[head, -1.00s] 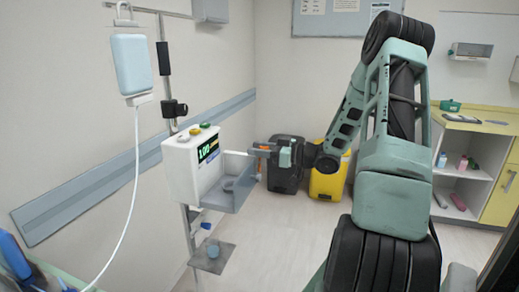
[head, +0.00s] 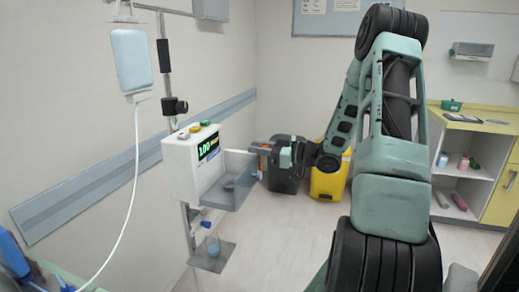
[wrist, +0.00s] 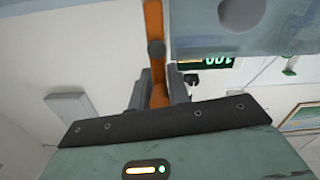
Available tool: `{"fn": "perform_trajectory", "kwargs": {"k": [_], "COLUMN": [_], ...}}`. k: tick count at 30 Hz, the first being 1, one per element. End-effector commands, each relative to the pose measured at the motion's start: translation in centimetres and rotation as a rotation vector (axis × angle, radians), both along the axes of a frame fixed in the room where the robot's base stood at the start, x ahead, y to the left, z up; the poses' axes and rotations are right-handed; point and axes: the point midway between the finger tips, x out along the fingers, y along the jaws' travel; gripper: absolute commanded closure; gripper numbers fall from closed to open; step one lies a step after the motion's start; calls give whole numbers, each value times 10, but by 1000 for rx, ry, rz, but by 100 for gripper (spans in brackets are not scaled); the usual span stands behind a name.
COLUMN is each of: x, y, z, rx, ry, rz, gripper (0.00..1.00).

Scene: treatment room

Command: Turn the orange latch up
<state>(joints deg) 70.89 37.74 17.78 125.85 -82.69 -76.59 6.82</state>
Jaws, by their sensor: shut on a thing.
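The orange latch (wrist: 153,22) is a straight bar with a dark round knob on it, in the wrist view. Its end lies between the two fingers of my gripper (wrist: 160,98), which is shut on it. In the head view my gripper (head: 268,152) is at the right edge of the pump's open grey door (head: 238,163), and only a small bit of orange shows there. The white pump (head: 180,170) has a green lit display and hangs on a pole. The display also shows upside down in the wrist view (wrist: 215,64).
A drip bag (head: 131,60) with a white tube hangs left of the pump. A small grey tray (head: 213,260) is below it. Black and yellow bins (head: 327,183) stand behind my gripper. A shelf unit (head: 470,160) is at right. The floor between is clear.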

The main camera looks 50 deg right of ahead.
Motion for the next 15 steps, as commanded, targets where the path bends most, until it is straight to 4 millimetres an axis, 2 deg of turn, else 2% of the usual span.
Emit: {"fn": "perform_trajectory", "kwargs": {"k": [1, 2, 3, 4, 15], "x": [-1, -1, -1, -1, -6], "y": [0, 0, 0, 0, -3], "z": [0, 0, 0, 0, -1], "rx": [0, 1, 1, 1, 1], "ry": [1, 2, 2, 2, 1], "rz": [1, 1, 1, 1, -1], "gripper": [100, 74, 63, 60, 60]}}
